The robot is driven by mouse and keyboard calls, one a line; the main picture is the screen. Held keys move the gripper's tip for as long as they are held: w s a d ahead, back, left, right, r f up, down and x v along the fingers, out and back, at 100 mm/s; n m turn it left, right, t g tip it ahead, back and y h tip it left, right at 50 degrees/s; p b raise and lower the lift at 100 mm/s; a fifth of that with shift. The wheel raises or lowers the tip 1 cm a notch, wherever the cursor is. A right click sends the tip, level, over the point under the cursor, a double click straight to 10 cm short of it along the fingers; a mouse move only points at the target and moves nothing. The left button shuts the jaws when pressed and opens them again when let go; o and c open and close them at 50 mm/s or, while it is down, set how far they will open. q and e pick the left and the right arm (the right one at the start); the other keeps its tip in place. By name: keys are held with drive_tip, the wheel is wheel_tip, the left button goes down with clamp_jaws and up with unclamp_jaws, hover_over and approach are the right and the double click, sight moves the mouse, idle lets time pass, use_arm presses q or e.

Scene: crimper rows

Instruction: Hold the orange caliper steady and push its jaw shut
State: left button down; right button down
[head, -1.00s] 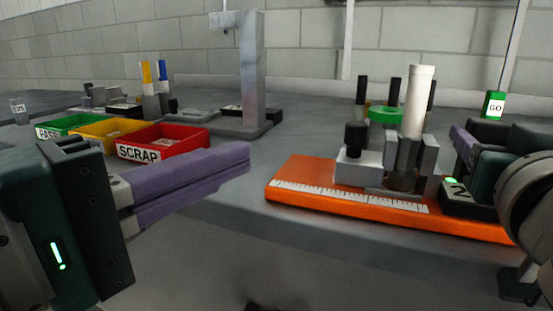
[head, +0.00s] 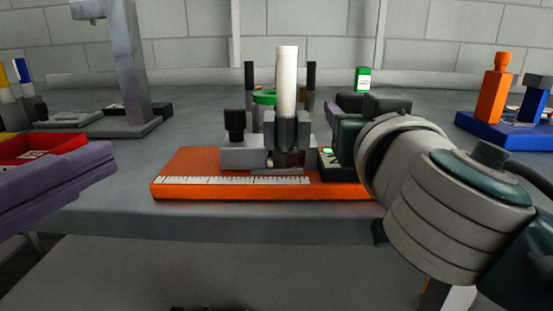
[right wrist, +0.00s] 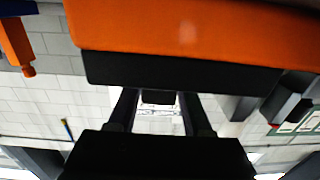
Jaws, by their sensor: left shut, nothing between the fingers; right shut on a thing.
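The orange caliper (head: 335,191) lies flat on the bench with a white ruled scale along its front. A grey block with a black knob (head: 235,124) stands at its left. Grey jaw blocks (head: 303,133) stand right of that, around the foot of a white rod (head: 287,85); any gap there is hard to see. My right gripper (head: 346,101) is at the caliper's right part, shut on it; the grip is mostly hidden. The right wrist view shows the caliper's orange body (right wrist: 185,28) close above the fingers (right wrist: 158,100). My left gripper (head: 108,164) is shut and empty, left of the caliper.
A red bin (head: 45,147) stands at the left, behind my left fingers. A grey stand (head: 130,70) rises behind. A green GO block (head: 363,78) is at the back. A blue tray (head: 500,128) with an orange post is at the right. Bench between left fingers and caliper is clear.

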idle(0.8)
drive_tip(key=shift+c, duration=1.2)
unclamp_jaws()
drive_tip(key=shift+s, duration=0.15)
